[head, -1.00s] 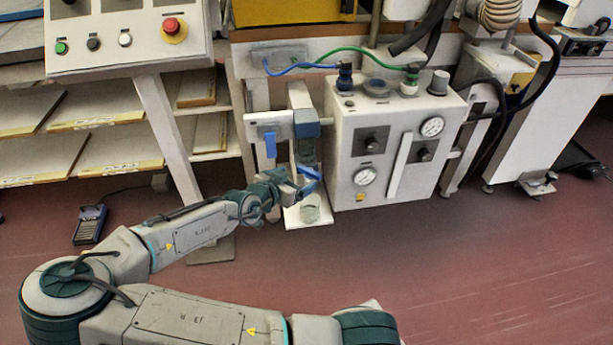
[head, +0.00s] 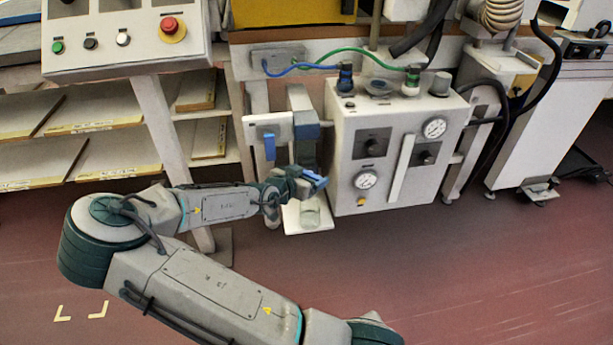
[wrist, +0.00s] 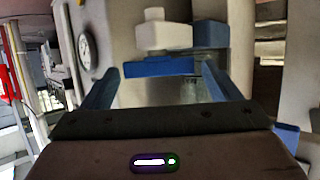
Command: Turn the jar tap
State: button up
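In the wrist view a blue bar (wrist: 157,67), which looks like the tap's lever, lies level below a white block (wrist: 165,36) and a blue block (wrist: 210,35). My gripper (wrist: 165,88) is open and empty, with one blue finger on each side below the bar; I cannot tell whether either touches it. In the head view my gripper (head: 317,181) is beneath the blue-grey block (head: 306,131), which a white bracket holds. The tap's lever is not clear in the head view.
A blue handle (head: 269,146) hangs on the bracket left of the block. A white machine box (head: 392,145) with gauges stands close on the right. A control panel (head: 125,40) on a slanted leg stands at the left. Open floor (head: 480,270) lies front right.

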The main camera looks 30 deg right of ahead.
jog(key=c, duration=0.8)
jog(key=shift+o, duration=0.3)
jog(key=shift+s+d+f+n+t+y+b, duration=0.15)
jog(key=shift+n+t+y+b, duration=0.4)
jog(key=shift+b, duration=0.9)
jog(key=n+t+y+b, duration=0.1)
jog(key=n+b, duration=0.1)
jog(key=n+t+y+b, duration=0.2)
jog(key=b, duration=0.1)
jog(key=shift+s+d, duration=0.15)
jog(key=shift+d, duration=0.05)
jog(key=n+t+y+b, duration=0.1)
jog(key=n+y+b, duration=0.2)
jog(key=b, duration=0.1)
jog(key=shift+d+t, duration=0.15)
jog(key=shift+t, duration=0.2)
jog(key=shift+b, duration=0.45)
jog(key=shift+r+n+y, duration=0.2)
jog(key=shift+n+y, duration=0.15)
